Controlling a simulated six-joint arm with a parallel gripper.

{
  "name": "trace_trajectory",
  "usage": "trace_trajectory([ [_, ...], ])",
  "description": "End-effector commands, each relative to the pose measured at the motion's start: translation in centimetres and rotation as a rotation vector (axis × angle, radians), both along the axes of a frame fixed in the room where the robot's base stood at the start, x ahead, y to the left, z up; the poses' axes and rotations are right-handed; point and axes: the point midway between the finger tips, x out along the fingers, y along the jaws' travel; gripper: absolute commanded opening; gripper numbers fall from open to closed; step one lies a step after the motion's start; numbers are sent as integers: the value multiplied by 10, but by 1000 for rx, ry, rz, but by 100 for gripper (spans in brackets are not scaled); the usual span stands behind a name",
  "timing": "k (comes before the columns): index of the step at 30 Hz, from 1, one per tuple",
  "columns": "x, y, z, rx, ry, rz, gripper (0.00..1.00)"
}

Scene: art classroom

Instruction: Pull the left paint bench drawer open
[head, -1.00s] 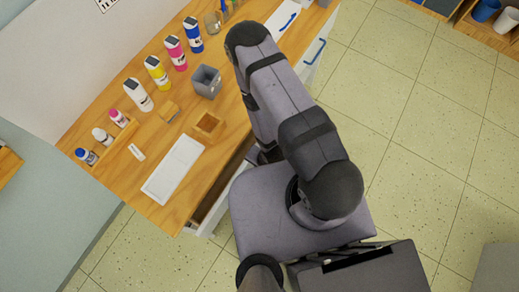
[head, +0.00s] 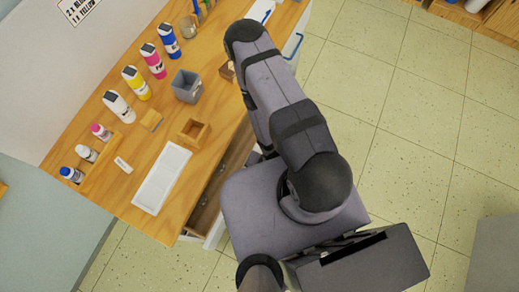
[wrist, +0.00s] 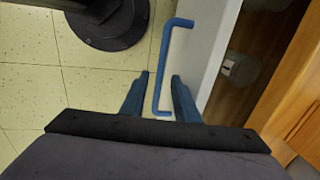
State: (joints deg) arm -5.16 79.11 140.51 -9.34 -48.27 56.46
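The left drawer (head: 207,212) of the paint bench (head: 218,112) stands partly open, with its wooden inside showing beside my arm in the head view. In the wrist view its white front (wrist: 207,50) carries a blue bar handle (wrist: 167,62). My gripper (wrist: 161,80) is open, with one dark blue finger on each side of the lower part of the handle. Gaps show between the bar and both fingers. In the head view my arm hides the gripper and this handle.
Paint bottles (head: 134,83), a grey cup (head: 187,86), a small wooden box (head: 194,133) and a white tray (head: 161,179) stand on the bench. A small metallic item (wrist: 230,67) lies inside the drawer. Tiled floor (head: 400,110) is clear at right.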

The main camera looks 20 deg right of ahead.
Motion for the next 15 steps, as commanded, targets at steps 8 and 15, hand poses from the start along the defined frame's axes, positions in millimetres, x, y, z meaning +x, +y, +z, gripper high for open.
trace_trajectory([
  [8,0,0,1,0,0,0,28],
  [15,-1,-1,14,0,0,-1,28],
])
